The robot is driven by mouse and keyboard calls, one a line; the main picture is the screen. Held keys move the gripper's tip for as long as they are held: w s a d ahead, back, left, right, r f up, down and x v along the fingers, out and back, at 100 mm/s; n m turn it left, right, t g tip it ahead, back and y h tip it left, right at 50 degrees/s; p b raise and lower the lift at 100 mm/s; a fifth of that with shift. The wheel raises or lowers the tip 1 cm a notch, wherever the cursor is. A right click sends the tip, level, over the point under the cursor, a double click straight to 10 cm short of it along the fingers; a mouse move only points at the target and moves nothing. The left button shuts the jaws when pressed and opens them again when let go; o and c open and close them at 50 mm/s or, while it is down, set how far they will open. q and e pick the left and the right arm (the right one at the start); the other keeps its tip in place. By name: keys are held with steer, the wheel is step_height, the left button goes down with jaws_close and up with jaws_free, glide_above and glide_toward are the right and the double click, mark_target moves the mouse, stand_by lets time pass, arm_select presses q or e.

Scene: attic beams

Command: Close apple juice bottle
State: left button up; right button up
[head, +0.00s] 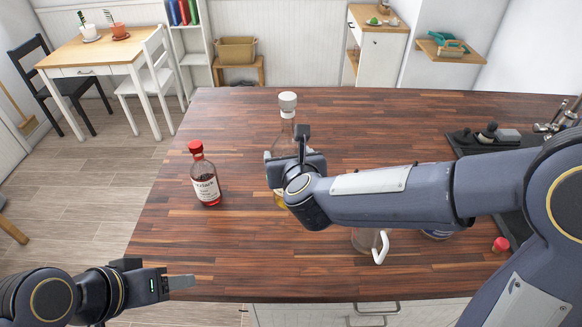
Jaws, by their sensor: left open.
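A clear bottle with a white cap (288,101) at its top stands upright on the wooden counter (230,255), and a little yellow liquid shows low in it; it looks like the apple juice bottle (286,126). My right gripper (302,140) is in front of it and hides much of its body. I cannot tell if the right fingers touch or hold the bottle, or how firmly the cap sits. My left gripper (172,281) is open and empty at the counter's front left edge, apart from the bottle.
A dark red bottle with a red cap (205,178) stands left of the juice bottle. A glass mug (372,242) is partly under my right arm. A small red cap (500,244) lies near the black sink (468,146). The counter's left front is clear.

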steer(key=shift+w+d+f, duration=0.15)
steer(key=shift+w+f, duration=0.9)
steer(key=shift+f, duration=0.05)
steer(key=f, duration=0.1)
steer(key=w+f, duration=0.1)
steer(key=f, duration=0.1)
steer(key=shift+d+f, duration=0.1)
steer(key=shift+f, duration=0.1)
steer(key=shift+s+f, duration=0.1)
steer(key=shift+f, duration=0.2)
steer(key=shift+f, duration=0.15)
steer(key=o, duration=1.9)
steer(key=shift+c, duration=0.2)
